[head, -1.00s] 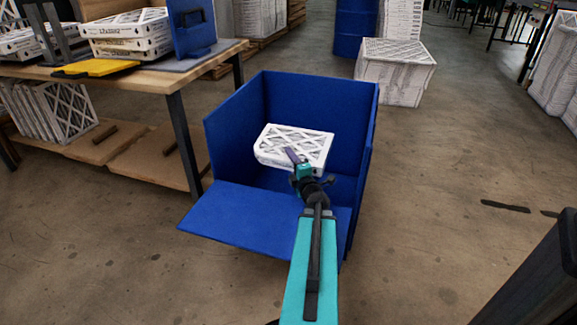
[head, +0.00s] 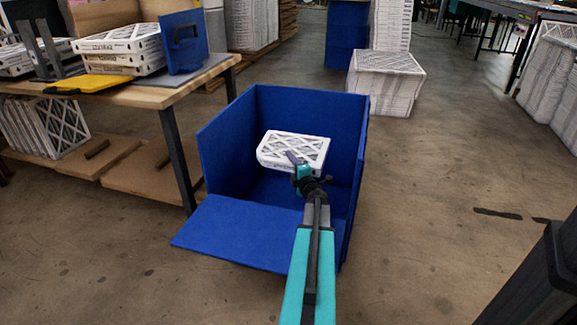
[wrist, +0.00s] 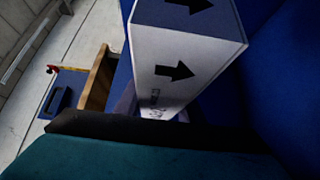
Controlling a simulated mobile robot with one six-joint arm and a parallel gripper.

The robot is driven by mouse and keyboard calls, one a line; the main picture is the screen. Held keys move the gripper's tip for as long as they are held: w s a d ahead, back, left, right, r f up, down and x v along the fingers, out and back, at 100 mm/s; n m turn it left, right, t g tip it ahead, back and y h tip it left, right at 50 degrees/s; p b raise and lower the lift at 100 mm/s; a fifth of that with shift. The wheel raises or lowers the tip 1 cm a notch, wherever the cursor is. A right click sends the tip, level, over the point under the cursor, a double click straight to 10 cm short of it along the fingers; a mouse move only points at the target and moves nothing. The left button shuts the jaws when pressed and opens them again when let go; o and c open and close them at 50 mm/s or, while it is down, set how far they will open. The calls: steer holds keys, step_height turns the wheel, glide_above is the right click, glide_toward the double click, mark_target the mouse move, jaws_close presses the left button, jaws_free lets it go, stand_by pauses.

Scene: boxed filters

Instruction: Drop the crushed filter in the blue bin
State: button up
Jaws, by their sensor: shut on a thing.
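The white filter (head: 293,150) with a grey lattice face is in my gripper (head: 299,170), inside the blue bin (head: 225,232). In the head view it lies roughly flat between the bin's walls, seemingly above the floor of the bin. My gripper is shut on its near edge. In the wrist view the filter (wrist: 185,70) shows white faces with black arrows and fills the upper middle. The fingertips are mostly hidden there by dark parts of my gripper. Whether the filter touches the bin's back wall I cannot tell.
A wooden workbench (head: 150,95) stands left of the bin, with stacked filters (head: 118,45), a yellow tool (head: 88,83) and a blue panel (head: 184,42). A wrapped white stack (head: 386,80) stands behind right.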

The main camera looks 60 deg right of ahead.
steer(key=shift+w+d+f, duration=0.1)
steer(key=shift+w+d, duration=0.1)
steer(key=shift+d, duration=0.45)
steer(key=shift+w+d+f, duration=0.1)
steer(key=shift+w+d, duration=0.1)
steer(key=shift+d, duration=0.4)
steer(key=shift+w+d+f, duration=0.1)
steer(key=shift+w+d, duration=0.1)
steer(key=shift+d, duration=0.45)
steer(key=o, duration=1.2)
steer(key=shift+a, duration=0.1)
steer(key=shift+p+v, duration=0.85)
steer(key=shift+v, duration=2.9)
steer(key=shift+w, duration=0.1)
